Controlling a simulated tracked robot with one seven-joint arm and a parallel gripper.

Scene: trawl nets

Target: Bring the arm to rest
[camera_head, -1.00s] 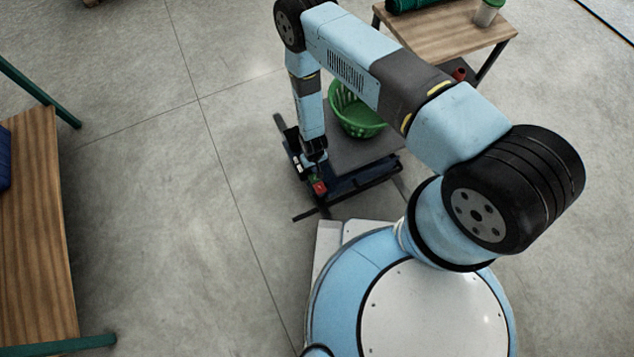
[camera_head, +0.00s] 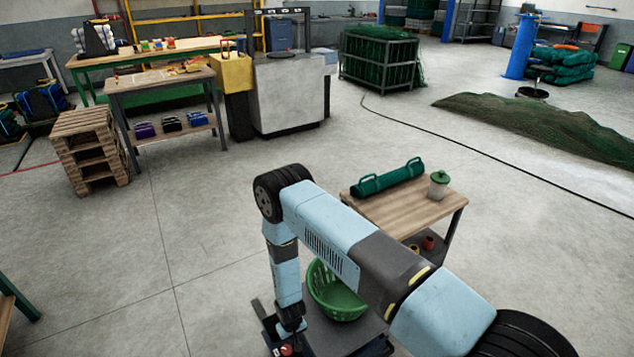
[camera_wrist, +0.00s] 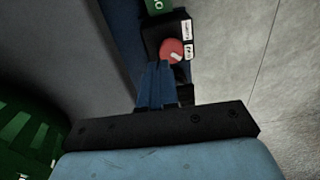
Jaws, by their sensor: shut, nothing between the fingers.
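My arm reaches up, over and then down in the head view, its lower section hanging near the bottom centre. My gripper (camera_wrist: 157,70) shows in the wrist view as blue fingers close together, shut and empty. The fingertips appear just beside a red round knob (camera_wrist: 172,50) on a black box with white labels; I cannot tell whether they touch it. In the head view the gripper end is small and low in the picture, left of a green basket (camera_head: 336,292).
The basket stands on a dark grey deck (camera_head: 340,338). Pallets (camera_head: 88,150) and a workbench (camera_head: 160,78) stand at left. Floor between is clear.

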